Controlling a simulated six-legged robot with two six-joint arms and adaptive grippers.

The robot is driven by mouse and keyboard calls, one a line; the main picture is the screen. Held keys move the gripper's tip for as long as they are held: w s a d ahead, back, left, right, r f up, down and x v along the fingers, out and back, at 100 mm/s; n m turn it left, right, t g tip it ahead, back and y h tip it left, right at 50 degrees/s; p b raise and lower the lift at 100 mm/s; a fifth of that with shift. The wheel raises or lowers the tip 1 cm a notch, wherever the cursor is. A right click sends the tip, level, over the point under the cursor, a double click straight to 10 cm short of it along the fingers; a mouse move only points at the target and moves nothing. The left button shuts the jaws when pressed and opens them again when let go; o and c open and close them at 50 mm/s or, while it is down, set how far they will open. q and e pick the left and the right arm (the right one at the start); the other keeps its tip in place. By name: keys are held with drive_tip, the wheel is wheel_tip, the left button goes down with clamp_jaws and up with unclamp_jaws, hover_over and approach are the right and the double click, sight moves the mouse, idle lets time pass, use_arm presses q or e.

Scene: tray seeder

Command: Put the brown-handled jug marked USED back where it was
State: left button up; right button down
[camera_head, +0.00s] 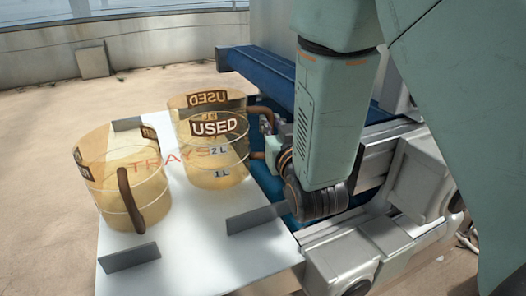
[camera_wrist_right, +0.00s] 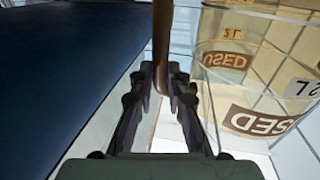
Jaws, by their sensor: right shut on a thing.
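A clear amber-tinted jug (camera_head: 196,150) marked USED, with 2 L and 1 L marks, is over the middle of a white board (camera_head: 190,270). Its brown handle (camera_head: 259,109) points right, toward my right gripper (camera_head: 270,141). In the right wrist view, my right gripper (camera_wrist_right: 161,84) is shut on that brown handle (camera_wrist_right: 162,35), and the jug wall (camera_wrist_right: 232,60) shows to the right. The jug looks upright. I cannot tell whether its base touches the board. A second similar jug (camera_head: 100,190) with a brown handle stands left on the board. My left gripper is out of view.
Red lettering reading TRAYS lies on the board, partly seen through the jugs. Low grey blocks stand at its near left (camera_head: 130,257), near right (camera_head: 257,217) and far left (camera_head: 127,124). A machine with a blue beam (camera_head: 258,72) is at the right.

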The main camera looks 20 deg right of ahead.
drive_tip(key=f, duration=0.2)
drive_tip(key=f+b, duration=0.1)
drive_tip(key=f, duration=0.1)
drive_tip(key=shift+d+f+b, duration=0.2)
drive_tip(key=shift+f+b, duration=0.1)
drive_tip(key=c, duration=1.6)
unclamp_jaws()
drive_tip(key=shift+s+a, duration=0.1)
drive_tip(key=shift+a, duration=0.05)
drive_tip(key=shift+o, duration=1.4)
drive_tip(key=shift+r, duration=0.2)
drive_tip(key=shift+f, duration=0.15)
